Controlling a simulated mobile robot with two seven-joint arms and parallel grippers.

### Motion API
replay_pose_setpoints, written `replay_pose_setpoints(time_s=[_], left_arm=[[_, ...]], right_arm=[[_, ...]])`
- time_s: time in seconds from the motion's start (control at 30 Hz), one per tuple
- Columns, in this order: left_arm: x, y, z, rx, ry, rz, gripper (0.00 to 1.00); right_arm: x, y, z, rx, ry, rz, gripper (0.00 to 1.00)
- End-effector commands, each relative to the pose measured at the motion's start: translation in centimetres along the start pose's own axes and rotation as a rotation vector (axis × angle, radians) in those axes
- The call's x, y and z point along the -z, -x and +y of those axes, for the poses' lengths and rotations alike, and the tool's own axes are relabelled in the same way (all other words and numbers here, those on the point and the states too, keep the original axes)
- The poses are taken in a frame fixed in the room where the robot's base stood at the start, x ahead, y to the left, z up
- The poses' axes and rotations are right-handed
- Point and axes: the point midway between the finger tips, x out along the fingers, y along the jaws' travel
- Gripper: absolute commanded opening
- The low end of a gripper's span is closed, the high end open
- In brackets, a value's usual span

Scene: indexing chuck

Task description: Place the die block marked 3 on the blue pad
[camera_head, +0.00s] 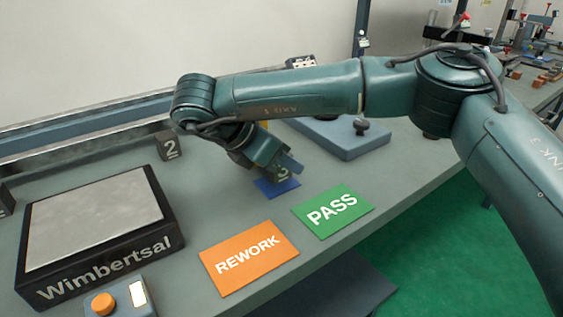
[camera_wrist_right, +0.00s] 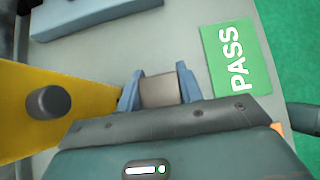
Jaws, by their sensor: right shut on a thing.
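The die block marked 3 (camera_head: 283,173) is dark grey with a white numeral. It is at the back edge of the small blue pad (camera_head: 275,189) in the head view, above or on it; I cannot tell whether it touches. My right gripper (camera_head: 287,163) points down with its blue fingers shut on this block. In the right wrist view the block (camera_wrist_right: 160,90) shows as a grey-brown shape between the two blue fingers (camera_wrist_right: 158,88). The pad is hidden in that view. My left gripper is not in view.
A die block marked 2 (camera_head: 169,148) stands behind left. A Wimbertsal scale (camera_head: 105,259) and a box with an orange button (camera_head: 103,303) are at left. An orange REWORK card (camera_head: 248,257) and green PASS card (camera_head: 333,211) lie in front. A blue-grey plate (camera_head: 345,141) is behind right.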

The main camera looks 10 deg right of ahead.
Motion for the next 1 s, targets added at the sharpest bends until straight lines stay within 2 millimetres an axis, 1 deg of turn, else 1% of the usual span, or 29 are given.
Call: replay_pose_setpoints(time_s=[0.03, 0.07, 0.1, 0.2, 0.47, 0.57, 0.6, 0.83, 0.87, 1.0], left_arm=[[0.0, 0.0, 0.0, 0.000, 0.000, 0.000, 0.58], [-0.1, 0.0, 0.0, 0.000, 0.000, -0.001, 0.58], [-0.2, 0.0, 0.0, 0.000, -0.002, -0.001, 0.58], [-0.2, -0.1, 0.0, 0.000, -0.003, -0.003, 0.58], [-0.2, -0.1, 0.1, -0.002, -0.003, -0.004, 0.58], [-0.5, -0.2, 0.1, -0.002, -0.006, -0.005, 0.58], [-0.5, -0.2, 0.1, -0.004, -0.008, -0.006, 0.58], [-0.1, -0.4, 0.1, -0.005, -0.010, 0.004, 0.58], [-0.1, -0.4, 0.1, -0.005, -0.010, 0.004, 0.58], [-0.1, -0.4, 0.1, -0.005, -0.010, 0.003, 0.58]], right_arm=[[0.0, 0.0, 0.6, 0.001, -0.003, 0.000, 0.00], [0.2, -0.2, 0.7, 0.003, -0.001, 0.000, 0.00], [0.6, -0.7, 0.6, 0.003, 0.001, 0.000, 0.00], [0.9, -1.0, 0.6, 0.001, -0.001, -0.001, 0.00], [0.9, -1.0, 0.6, 0.000, -0.002, -0.002, 0.00], [1.1, -1.2, 0.6, 0.000, -0.002, -0.001, 0.00], [1.2, -1.3, 0.5, 0.002, 0.000, 0.000, 0.38], [1.2, -1.2, 0.5, 0.002, 0.000, 0.000, 0.57], [1.2, -1.2, 0.5, 0.002, 0.000, 0.000, 0.58], [1.2, -1.2, 0.5, 0.002, 0.000, 0.000, 0.58]])
